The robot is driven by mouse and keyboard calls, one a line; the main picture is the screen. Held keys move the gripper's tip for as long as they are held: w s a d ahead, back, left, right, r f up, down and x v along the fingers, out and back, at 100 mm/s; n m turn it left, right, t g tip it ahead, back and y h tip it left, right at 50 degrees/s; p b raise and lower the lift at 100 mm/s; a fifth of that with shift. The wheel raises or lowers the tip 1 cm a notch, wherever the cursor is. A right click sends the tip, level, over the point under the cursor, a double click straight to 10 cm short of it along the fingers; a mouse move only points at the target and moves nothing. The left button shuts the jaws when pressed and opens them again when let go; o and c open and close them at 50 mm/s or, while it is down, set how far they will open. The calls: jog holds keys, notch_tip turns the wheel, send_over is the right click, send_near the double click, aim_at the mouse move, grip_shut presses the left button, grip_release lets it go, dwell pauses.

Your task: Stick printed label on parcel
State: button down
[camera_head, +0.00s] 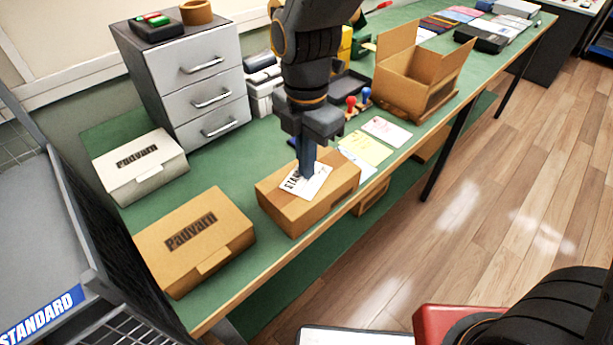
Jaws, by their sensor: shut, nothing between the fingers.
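The parcel is a brown cardboard box (322,210) near the front edge of the green table. A white printed label (319,184) lies on its top face, with dark letters partly showing at its left end. My gripper (307,172) points straight down over the label, its fingers shut with nothing held between them. The fingertips are at or just above the label; I cannot tell whether they touch it. The fingers hide part of the label's print.
A brown box marked Padvarn (225,256) and a white box (142,176) stand to the left. A grey drawer unit (207,80) is behind. An open carton (413,85), red and blue stampers and paper sheets (367,148) lie to the right. A blue STANDARD sign (42,318) is at lower left.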

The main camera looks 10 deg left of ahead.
jog(key=shift+f, duration=0.35)
dwell(1.2)
notch_tip(320, 180, up, 7)
jog(key=p, duration=0.6)
dwell(0.4)
dwell(0.4)
jog(key=d+m, duration=0.5)
jog(key=w+d+m, duration=0.1)
jog(key=d+m, duration=0.2)
jog(key=shift+f+b, duration=0.3)
jog(key=shift+f, duration=0.05)
jog(key=s+d+f+m, duration=0.1)
jog(key=d+m, duration=0.7)
jog(key=m, duration=0.2)
jog(key=s+d+f+m+t+b, duration=0.1)
jog(key=s+d+m, duration=0.1)
jog(key=d+m, duration=0.6)
jog(key=shift+s+m, duration=0.25)
jog(key=shift+m, duration=0.65)
